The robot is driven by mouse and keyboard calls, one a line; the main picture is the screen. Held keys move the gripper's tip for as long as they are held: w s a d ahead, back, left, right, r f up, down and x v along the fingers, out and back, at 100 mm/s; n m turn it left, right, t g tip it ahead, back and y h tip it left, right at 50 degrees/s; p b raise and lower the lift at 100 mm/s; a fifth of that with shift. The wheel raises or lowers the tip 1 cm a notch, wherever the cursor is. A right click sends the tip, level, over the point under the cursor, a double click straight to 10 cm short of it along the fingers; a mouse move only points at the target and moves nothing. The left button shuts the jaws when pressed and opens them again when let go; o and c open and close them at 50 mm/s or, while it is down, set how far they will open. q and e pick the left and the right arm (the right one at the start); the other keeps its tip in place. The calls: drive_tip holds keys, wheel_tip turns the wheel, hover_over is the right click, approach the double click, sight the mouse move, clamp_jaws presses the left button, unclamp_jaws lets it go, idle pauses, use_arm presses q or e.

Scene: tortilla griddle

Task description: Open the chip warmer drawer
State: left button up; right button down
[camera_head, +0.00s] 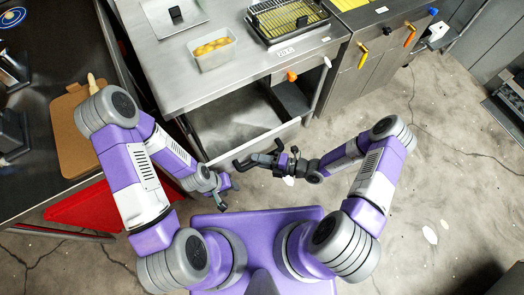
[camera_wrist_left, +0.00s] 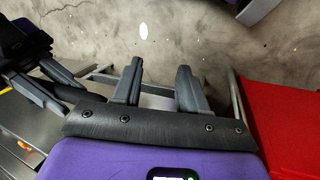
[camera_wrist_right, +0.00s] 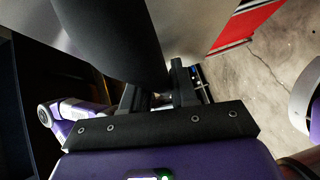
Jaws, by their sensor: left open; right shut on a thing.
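The chip warmer drawer (camera_head: 232,128) stands pulled out from under the steel counter, and its grey inside shows in the head view. Its black bar handle (camera_head: 242,164) is at the front. My right gripper (camera_head: 279,159) is shut on the handle near its right end. In the right wrist view a large dark rounded bar (camera_wrist_right: 110,40), seemingly the handle, runs up from between the fingers (camera_wrist_right: 157,92). My left gripper (camera_head: 230,194) is open and empty, in front of the drawer's left side and apart from the handle. Its spread fingers (camera_wrist_left: 161,88) show in the left wrist view.
A red bin (camera_head: 90,208) and a cutting board (camera_head: 75,140) are at the left.

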drive_tip(key=shift+s+d, duration=0.1)
drive_tip(key=c, duration=1)
unclamp_jaws()
drive_tip(key=v, duration=0.7)
drive_tip(key=shift+s+d, duration=0.1)
drive_tip(key=shift+d, duration=0.2)
drive_tip(key=shift+a, duration=0.1)
